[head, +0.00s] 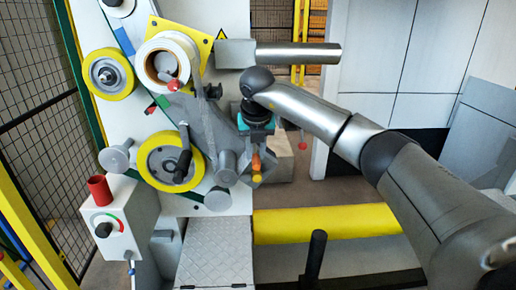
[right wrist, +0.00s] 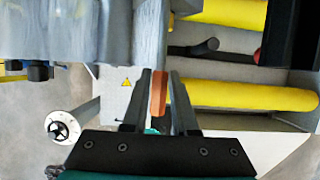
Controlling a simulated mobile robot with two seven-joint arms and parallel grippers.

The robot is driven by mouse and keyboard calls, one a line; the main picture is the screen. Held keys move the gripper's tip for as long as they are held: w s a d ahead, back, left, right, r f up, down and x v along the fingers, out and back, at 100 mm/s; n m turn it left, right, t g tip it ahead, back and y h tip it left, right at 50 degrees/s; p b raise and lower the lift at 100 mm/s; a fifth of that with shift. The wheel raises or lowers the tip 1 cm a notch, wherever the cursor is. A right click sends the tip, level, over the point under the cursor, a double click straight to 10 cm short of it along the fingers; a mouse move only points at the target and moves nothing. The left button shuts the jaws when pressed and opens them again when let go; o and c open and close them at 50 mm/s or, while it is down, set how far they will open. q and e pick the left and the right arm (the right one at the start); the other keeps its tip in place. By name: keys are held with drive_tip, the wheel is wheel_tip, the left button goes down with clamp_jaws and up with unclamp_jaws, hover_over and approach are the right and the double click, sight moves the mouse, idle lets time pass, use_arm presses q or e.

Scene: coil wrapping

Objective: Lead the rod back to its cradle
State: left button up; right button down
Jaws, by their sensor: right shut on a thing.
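My right gripper (head: 256,140) reaches down beside the grey machine arm in the head view. Its wrist has a teal band. In the right wrist view its two dark fingers (right wrist: 159,85) are closed on a slim orange piece (right wrist: 158,95), which looks like the rod's grip. In the head view the orange piece (head: 256,162) shows just below the gripper, with a yellow tip under it. The rest of the rod is hidden or cannot be told from the grey metal parts. I cannot make out the cradle for certain. My left gripper is not in view.
The machine carries a white roll (head: 172,60) and yellow-rimmed wheels (head: 168,164). A grey cylinder (head: 300,53) sticks out to the right above my arm. A yellow roller (head: 325,224) lies below. A control box (head: 123,215) stands at lower left, a fence at far left.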

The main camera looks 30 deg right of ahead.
wheel_tip(320, 180, down, 8)
drive_tip(key=w+a+b, duration=0.1)
drive_tip(key=a+b, duration=0.1)
drive_tip(key=b, duration=0.2)
drive_tip(key=shift+w+a, duration=0.25)
drive_tip(key=shift+a, duration=0.05)
idle(0.9)
drive_tip(key=shift+f, duration=0.1)
drive_tip(key=f+b, duration=0.1)
drive_tip(key=w+a+f+b, duration=0.1)
drive_tip(key=f, duration=0.1)
drive_tip(key=a+f+b, duration=0.1)
drive_tip(key=shift+w+a+f, duration=0.2)
drive_tip(key=shift+f, duration=0.1)
drive_tip(key=shift+r, duration=0.1)
idle(0.5)
